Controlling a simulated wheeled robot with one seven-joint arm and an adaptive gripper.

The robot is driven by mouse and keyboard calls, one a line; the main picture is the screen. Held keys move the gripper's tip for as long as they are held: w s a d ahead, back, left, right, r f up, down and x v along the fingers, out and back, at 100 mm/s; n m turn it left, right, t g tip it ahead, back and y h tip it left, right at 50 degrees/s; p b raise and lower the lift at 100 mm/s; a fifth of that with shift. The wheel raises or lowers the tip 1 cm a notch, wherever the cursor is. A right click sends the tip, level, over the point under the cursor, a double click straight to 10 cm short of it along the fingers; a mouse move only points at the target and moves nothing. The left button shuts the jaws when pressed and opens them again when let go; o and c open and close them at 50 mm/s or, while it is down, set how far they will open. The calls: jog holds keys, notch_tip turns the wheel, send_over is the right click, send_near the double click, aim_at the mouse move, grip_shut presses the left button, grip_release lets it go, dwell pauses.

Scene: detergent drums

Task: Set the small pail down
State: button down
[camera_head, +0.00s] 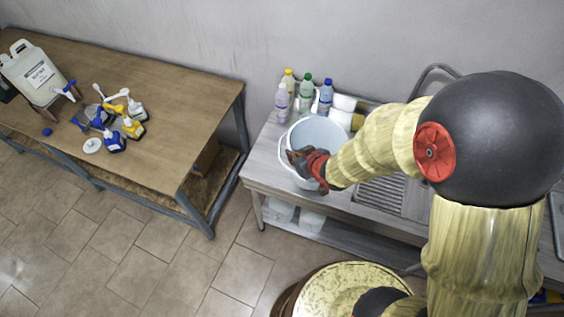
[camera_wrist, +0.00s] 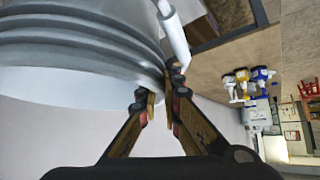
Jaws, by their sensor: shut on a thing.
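The small pail (camera_head: 318,130) is pale blue-white and stands out at the left end of the grey counter in the head view. In the wrist view the ribbed pail (camera_wrist: 70,45) fills the upper left, with its pale handle grip (camera_wrist: 174,38) beside it. My gripper (camera_head: 306,162) is at the pail's near side. In the wrist view my gripper (camera_wrist: 162,98) has its fingers closed together at the pail's edge by the handle. The exact held part is hidden between the fingertips. I cannot tell whether the pail's base touches the counter.
The grey counter (camera_head: 262,165) holds several bottles (camera_head: 305,90) behind the pail and white rolls (camera_head: 344,103) to their right. A wooden table (camera_head: 180,100) at left bears pump heads (camera_head: 110,120) and a jerrycan (camera_head: 35,73). A floor gap separates table and counter. A drum (camera_head: 345,285) stands in front.

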jog(key=shift+w, duration=0.3)
jog(key=w+a+f, duration=0.1)
jog(key=w, duration=0.1)
jog(key=w+a+f+p, duration=0.1)
jog(key=w+a, duration=0.1)
jog(key=w+a+f, duration=0.1)
jog(key=w+a, duration=0.1)
jog(key=shift+w+f, duration=0.35)
jog(key=shift+f, duration=0.05)
jog(key=w+a+f+p, duration=0.2)
jog(key=w+f, duration=0.2)
jog(key=f, duration=0.5)
jog(key=shift+a, duration=0.4)
jog(key=shift+f, duration=0.2)
jog(key=c, duration=2)
grip_release()
